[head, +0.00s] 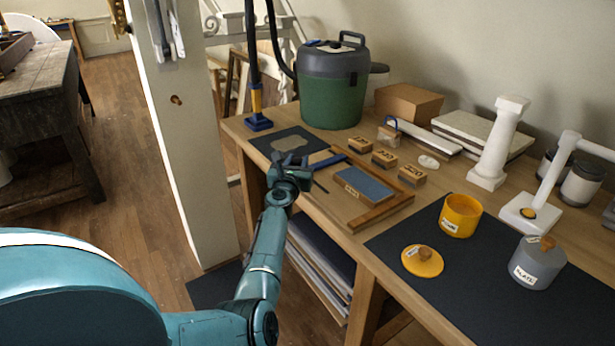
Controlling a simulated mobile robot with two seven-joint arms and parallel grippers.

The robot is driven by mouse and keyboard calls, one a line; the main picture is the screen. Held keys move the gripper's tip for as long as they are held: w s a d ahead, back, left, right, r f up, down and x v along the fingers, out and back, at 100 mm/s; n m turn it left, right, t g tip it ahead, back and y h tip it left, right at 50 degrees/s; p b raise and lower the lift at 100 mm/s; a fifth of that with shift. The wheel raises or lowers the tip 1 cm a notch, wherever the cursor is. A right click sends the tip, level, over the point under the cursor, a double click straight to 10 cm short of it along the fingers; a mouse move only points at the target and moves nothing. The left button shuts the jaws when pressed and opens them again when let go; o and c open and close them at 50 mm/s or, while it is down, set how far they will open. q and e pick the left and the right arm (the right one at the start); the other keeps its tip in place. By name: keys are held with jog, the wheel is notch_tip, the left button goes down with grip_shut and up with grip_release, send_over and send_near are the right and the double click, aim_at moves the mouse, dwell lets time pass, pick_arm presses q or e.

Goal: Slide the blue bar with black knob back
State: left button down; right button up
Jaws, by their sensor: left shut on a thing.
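The blue bar (329,161) lies across the far-left part of a wooden frame (382,212) on the bench. Its near-left end runs in behind my left gripper (292,178). My left gripper is at that end, at the bench's front edge, shut on the bar's end. The black knob cannot be made out; the dark fingers cover that spot. My right gripper is not in view.
A blue pad (364,185) lies in the frame. A dark mat with a grey patch (289,143) lies behind the gripper. Several wooden stamps (384,158) stand beyond the frame. A green canister (332,100) stands behind. A yellow pot (460,215) stands to the right.

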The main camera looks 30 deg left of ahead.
pick_arm(q)
jog(key=a, duration=0.1)
jog(key=w+a+b, duration=0.1)
jog(key=a, duration=0.1)
jog(key=w+a+b, duration=0.1)
jog(key=shift+a, duration=0.4)
jog(key=shift+a+r, duration=0.15)
jog(key=shift+r, duration=0.1)
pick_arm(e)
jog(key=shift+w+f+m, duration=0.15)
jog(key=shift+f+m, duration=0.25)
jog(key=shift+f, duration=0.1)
pick_arm(q)
jog(key=c, duration=1.5)
grip_release()
jog(key=o, duration=0.3)
jog(key=shift+f, duration=0.2)
jog(key=shift+o, duration=0.4)
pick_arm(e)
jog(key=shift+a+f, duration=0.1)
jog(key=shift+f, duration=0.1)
